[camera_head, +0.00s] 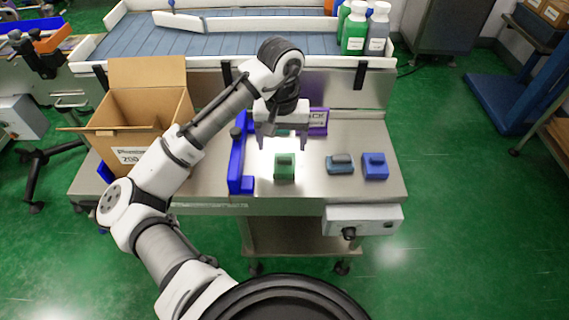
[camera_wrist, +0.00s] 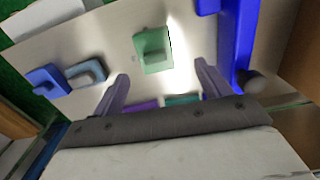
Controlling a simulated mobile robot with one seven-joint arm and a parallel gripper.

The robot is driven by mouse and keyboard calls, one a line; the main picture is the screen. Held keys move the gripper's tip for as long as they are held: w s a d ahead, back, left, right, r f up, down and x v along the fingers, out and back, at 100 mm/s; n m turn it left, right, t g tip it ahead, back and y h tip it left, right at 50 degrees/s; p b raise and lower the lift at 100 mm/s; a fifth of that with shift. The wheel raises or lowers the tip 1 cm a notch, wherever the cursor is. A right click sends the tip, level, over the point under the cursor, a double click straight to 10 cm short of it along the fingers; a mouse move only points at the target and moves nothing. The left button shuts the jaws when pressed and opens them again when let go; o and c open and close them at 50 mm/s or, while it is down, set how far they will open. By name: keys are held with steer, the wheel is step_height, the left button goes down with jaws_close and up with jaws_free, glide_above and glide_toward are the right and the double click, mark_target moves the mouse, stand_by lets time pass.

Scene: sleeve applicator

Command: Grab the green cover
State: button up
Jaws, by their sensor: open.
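The green cover (camera_head: 285,167) is a small block with a raised grip, lying on the metal table (camera_head: 225,185) near its front edge. In the wrist view the green cover (camera_wrist: 153,50) is ahead of the fingers, roughly between their lines and apart from them. My gripper (camera_head: 282,146) is open and empty, above the table and farther back than the cover. Its two fingers also show in the wrist view (camera_wrist: 160,80). A second greenish piece (camera_wrist: 183,99) shows partly behind the gripper's edge in the wrist view; what it is I cannot tell.
A grey-blue cover (camera_head: 340,164) and a blue cover (camera_head: 375,166) lie right of the green one. A blue bar fixture (camera_head: 237,165) stands to its left. A purple piece (camera_head: 318,122) lies behind. An open cardboard box (camera_head: 125,133) stands left; a conveyor (camera_head: 230,35) runs behind.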

mark_target(284, 158)
steer(key=shift+s+d+f, duration=0.15)
steer(key=shift+d+f, duration=0.05)
steer(key=shift+f, duration=1.35)
steer(key=shift+s+d+f, duration=0.1)
steer(key=shift+d+f, duration=0.05)
steer(key=shift+f, duration=1.4)
steer(key=shift+c, duration=0.3)
steer(key=c, duration=1)
